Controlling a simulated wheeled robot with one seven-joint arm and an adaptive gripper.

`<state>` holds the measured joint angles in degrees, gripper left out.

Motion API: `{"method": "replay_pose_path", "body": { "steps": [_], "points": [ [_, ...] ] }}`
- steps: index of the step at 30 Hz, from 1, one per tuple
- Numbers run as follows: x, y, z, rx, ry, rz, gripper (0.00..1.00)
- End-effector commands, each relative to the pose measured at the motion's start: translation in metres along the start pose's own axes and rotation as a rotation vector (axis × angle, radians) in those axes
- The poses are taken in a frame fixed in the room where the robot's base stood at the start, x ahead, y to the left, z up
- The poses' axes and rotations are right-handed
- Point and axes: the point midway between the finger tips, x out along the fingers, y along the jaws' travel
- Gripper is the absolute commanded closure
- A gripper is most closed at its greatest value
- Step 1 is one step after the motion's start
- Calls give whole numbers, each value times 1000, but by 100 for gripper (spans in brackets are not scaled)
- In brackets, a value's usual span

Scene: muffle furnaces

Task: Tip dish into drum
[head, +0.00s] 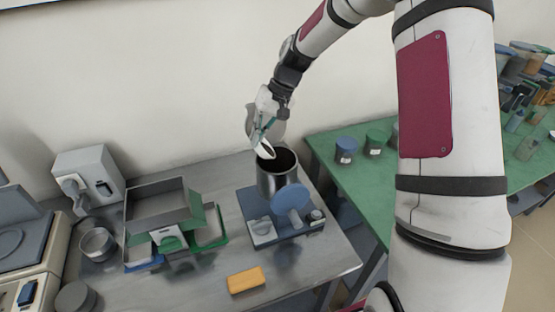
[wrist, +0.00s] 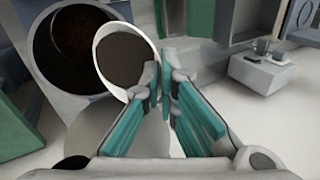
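My gripper (head: 262,132) is above the drum, at the back of the steel bench. Its teal fingers (wrist: 163,92) are closed on the rim of a white dish (wrist: 157,50). The dish is tilted, and dark brown material shows inside it in the wrist view. In the head view the dish (head: 265,149) shows as a pale sliver at the drum's mouth. The drum (head: 275,184) is an upright metal cylinder with a dark inside. In the wrist view its open mouth (wrist: 35,45) lies beside the dish, with brownish material deep inside. Whether dish and drum touch is unclear.
The drum stands on a blue-grey apparatus with a round blue disc (head: 290,198). Grey and green trays (head: 155,205) stand to its left, and a yellow block (head: 246,280) lies in front. A green table (head: 350,185) with jars is at right.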

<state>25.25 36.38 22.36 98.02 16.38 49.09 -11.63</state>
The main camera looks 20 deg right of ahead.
Motion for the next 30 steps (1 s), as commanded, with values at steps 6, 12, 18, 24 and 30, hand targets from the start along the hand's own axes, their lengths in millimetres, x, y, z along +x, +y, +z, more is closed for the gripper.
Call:
{"method": "replay_pose_path", "body": {
  "steps": [6, 12, 18, 24, 30],
  "points": [
    [0, 0, 0, 0, 1, -5, 100],
    [-3, 2, 0, 2, 0, -35, 100],
    [-8, 6, 1, 3, 0, -120, 100],
    [-10, 7, 0, 0, 2, -146, 100],
    [-10, 7, 0, 1, 2, -147, 100]
  ]
}}
